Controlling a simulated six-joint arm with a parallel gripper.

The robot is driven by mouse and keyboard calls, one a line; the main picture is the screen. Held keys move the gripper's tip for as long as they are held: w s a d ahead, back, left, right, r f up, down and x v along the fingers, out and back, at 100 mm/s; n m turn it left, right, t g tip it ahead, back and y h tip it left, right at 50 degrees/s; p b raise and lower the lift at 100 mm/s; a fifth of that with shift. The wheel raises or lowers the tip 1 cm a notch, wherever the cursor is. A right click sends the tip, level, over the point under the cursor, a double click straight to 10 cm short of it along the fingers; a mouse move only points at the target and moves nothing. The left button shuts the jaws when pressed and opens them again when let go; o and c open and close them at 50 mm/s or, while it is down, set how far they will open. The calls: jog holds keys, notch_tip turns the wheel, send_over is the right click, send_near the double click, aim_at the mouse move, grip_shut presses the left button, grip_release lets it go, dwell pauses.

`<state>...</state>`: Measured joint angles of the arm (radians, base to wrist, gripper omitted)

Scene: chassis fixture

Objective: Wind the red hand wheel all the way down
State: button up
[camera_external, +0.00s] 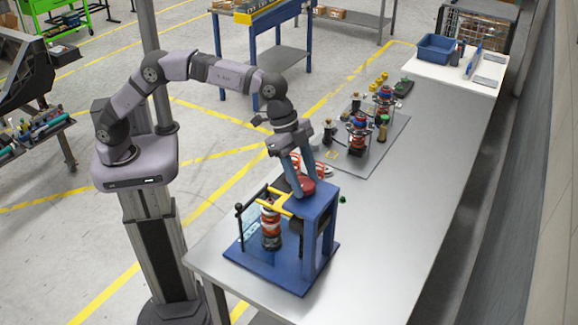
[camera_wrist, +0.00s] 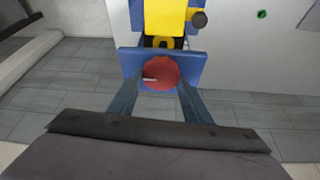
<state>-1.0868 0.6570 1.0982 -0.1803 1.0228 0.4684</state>
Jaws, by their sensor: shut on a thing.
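The red hand wheel (camera_wrist: 160,73) sits on top of the blue fixture frame (camera_wrist: 195,66). It also shows in the external view (camera_external: 307,186), partly covered by my fingers. My gripper (camera_wrist: 160,84) reaches down over the wheel with one finger on each side and is shut on it. In the external view my gripper (camera_external: 304,184) points down at the top of the fixture (camera_external: 321,208). A yellow part (camera_external: 273,201) juts from the frame. Below it a red-and-white striped spring strut (camera_external: 271,226) stands upright on the blue base plate (camera_external: 300,278).
A clear guard panel (camera_external: 252,232) stands at the fixture's left. Behind it a grey mat (camera_external: 384,146) holds more struts and small parts. A blue bin (camera_external: 436,47) is at the far end. The bench's right side is clear. A small green piece (camera_external: 342,199) lies near the fixture.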

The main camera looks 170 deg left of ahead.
jog(key=shift+s+r+m+h+p, duration=0.15)
jog(key=shift+m+h+p, duration=0.15)
jog(key=shift+m+p, duration=0.7)
jog(key=m+t+h+p, duration=0.1)
jog(key=m+p, duration=0.2)
jog(key=m, duration=0.1)
jog(key=shift+p, duration=0.3)
jog(key=shift+f+m+h, duration=0.25)
jog(key=shift+m+h, duration=0.35)
jog(key=shift+m, duration=0.7)
jog(key=shift+m+h, duration=0.5)
jog(key=shift+m, duration=0.3)
jog(key=shift+w+a+r, duration=0.1)
jog(key=shift+w, duration=0.1)
jog(key=shift+m, duration=0.3)
